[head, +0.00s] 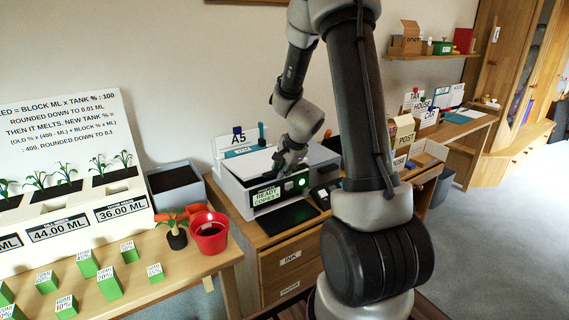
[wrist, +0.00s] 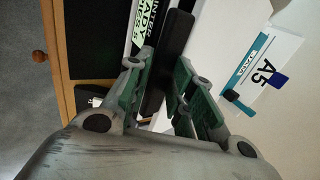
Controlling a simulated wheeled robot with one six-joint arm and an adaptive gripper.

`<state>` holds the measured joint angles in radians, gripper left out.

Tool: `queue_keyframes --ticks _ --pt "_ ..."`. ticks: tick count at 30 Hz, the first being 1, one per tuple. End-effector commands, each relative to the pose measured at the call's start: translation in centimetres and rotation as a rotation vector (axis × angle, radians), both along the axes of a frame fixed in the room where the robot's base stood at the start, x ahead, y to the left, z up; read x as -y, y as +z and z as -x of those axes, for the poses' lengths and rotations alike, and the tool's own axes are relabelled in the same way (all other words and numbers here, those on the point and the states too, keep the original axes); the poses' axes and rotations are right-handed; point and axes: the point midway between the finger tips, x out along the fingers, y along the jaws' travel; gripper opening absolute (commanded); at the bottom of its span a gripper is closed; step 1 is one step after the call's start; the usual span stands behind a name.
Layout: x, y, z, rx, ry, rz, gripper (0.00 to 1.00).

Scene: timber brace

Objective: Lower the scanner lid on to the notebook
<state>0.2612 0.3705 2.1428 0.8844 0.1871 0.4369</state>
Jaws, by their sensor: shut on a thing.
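The scanner (head: 238,196) is a pale grey box on the wooden cabinet, with a "READY" display (head: 267,196) and a green light on its front. Its white upper surface (head: 249,164) looks nearly flat and seems to be the lid; I cannot tell whether a gap stays under it. My gripper (head: 284,162) is at the scanner's front upper edge. In the wrist view its green-padded fingers (wrist: 160,88) are shut on a black bar (wrist: 174,48), apparently the lid's handle, along the white surface (wrist: 214,45). No notebook can be made out.
An A5 sign (head: 238,142) stands behind the scanner. A black mat (head: 288,216) lies in front of it, and a small dark device (head: 322,194) sits to its right. A red pot (head: 208,233) and a grey bin (head: 177,187) are on the left.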

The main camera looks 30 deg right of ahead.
Motion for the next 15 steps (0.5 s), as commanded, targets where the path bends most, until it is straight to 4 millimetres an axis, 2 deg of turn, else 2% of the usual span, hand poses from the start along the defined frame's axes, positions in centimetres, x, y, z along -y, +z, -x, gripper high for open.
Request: queue_keyframes --ticks 1,3,15 --pt "-0.09 -0.83 0.14 -0.012 -0.001 -0.002 0.0" --pt "-0.12 -1.13 0.14 -0.014 0.0 -0.003 0.0" --pt "-0.24 -1.51 0.44 -0.021 0.001 -0.005 0.0"
